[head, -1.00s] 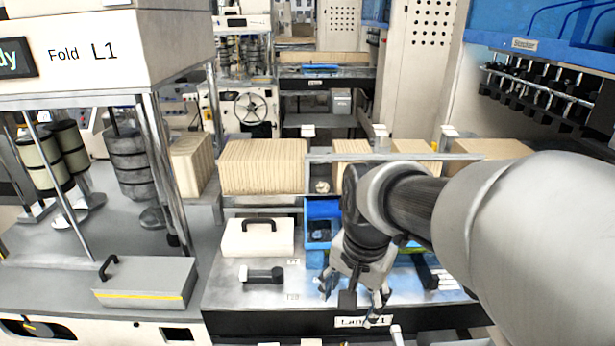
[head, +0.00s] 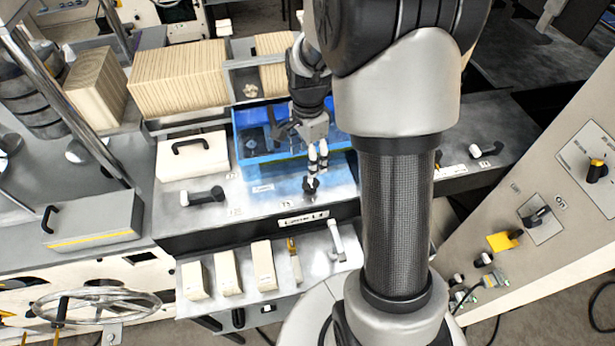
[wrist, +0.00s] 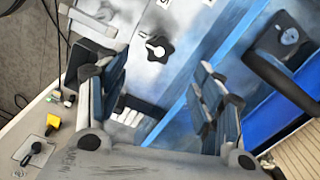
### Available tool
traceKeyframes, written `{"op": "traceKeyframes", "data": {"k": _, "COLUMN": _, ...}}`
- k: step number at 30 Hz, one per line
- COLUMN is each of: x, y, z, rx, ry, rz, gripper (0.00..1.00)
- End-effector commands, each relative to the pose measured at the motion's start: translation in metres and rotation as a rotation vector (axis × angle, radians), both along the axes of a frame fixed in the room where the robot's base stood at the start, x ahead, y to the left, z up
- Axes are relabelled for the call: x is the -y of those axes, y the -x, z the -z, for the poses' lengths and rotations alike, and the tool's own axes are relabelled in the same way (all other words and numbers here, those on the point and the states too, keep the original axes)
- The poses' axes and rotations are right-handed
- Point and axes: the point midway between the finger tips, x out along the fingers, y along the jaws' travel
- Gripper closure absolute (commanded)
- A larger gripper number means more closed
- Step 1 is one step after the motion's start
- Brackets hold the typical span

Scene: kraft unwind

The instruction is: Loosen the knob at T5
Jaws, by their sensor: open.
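The T5 knob (head: 311,184) is a small black lobed knob on the metal deck, near the front edge and beside the T5 label (head: 286,204). In the wrist view the knob (wrist: 157,47) shows a pale centre and a pale pointer. My gripper (head: 300,145) is open and empty, behind and above the knob in the head view. In the wrist view the knob appears between the spread fingers, toward their tips, apart from both. Nothing covers it there.
A black lever handle (head: 203,197) and a white handled box (head: 193,155) stand farther left. A lower front shelf (head: 330,258) holds several small boxes. A switch panel (head: 560,212) rises at right.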

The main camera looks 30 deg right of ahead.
Motion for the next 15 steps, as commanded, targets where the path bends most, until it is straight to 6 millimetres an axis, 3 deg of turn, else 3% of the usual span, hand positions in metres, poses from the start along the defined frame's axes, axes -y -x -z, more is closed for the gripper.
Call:
{"op": "traceKeyframes", "data": {"k": 3, "x": 0.0, "y": 0.001, "z": 0.029, "rx": -0.004, "ry": -0.001, "rz": -0.001, "gripper": 0.39}}
{"op": "traceKeyframes", "data": {"k": 9, "x": 0.0, "y": 0.001, "z": 0.069, "rx": -0.003, "ry": -0.001, "rz": -0.001, "gripper": 0.39}}
{"op": "traceKeyframes", "data": {"k": 15, "x": 0.0, "y": 0.0, "z": 0.092, "rx": -0.001, "ry": 0.0, "rz": -0.001, "gripper": 0.39}}
